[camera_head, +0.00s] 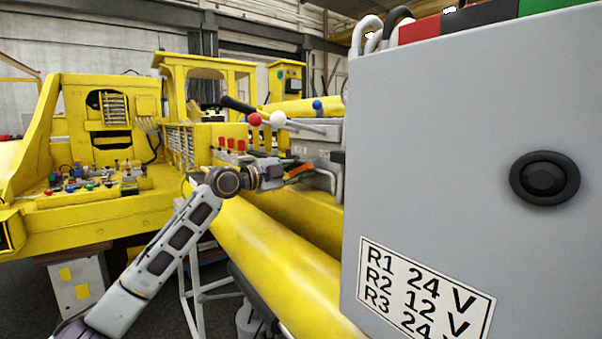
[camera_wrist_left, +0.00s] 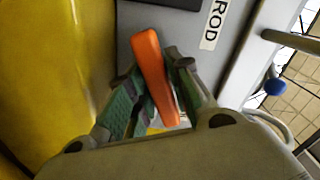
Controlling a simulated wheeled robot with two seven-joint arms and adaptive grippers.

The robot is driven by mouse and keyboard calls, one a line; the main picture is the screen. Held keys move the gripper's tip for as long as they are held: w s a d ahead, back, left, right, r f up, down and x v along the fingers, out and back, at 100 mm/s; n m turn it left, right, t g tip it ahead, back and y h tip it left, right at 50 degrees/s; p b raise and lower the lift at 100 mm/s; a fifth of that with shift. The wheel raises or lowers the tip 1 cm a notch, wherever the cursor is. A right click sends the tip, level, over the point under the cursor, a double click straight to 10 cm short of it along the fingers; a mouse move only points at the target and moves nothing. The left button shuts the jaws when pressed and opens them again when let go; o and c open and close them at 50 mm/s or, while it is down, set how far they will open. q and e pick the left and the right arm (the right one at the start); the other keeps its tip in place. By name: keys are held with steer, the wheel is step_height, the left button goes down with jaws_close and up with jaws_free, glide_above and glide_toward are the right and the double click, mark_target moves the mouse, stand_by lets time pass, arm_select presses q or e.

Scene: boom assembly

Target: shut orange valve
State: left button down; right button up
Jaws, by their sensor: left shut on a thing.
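The orange valve handle (camera_wrist_left: 154,75) is a long flat bar in the left wrist view. It stands tilted between the fingers of my left gripper (camera_wrist_left: 155,98), which is shut on it. In the head view the orange handle (camera_head: 298,171) shows small at the end of my left arm, beside the left gripper (camera_head: 284,175). The valve body under the handle is hidden by the fingers. My right gripper is in neither view.
A large grey cabinet (camera_head: 440,170) with a black knob fills the right of the head view. A yellow boom (camera_head: 270,250) runs below my left arm. Levers with red (camera_head: 255,119), white and blue balls stand behind the gripper. A yellow machine (camera_head: 100,205) stands at left.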

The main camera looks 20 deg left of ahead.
arm_select(q)
steer(key=shift+m, duration=2.4)
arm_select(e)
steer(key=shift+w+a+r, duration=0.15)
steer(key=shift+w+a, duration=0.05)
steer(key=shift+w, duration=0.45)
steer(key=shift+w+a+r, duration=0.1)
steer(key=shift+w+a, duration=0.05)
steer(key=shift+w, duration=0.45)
arm_select(q)
steer(key=shift+f, duration=0.1)
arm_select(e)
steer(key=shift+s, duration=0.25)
arm_select(q)
steer(key=c, duration=1.4)
jaws_free()
steer(key=shift+o, duration=0.2)
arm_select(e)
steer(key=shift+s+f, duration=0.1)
arm_select(q)
steer(key=shift+s, duration=0.15)
steer(key=v, duration=1.1)
steer(key=shift+s+a, duration=0.3)
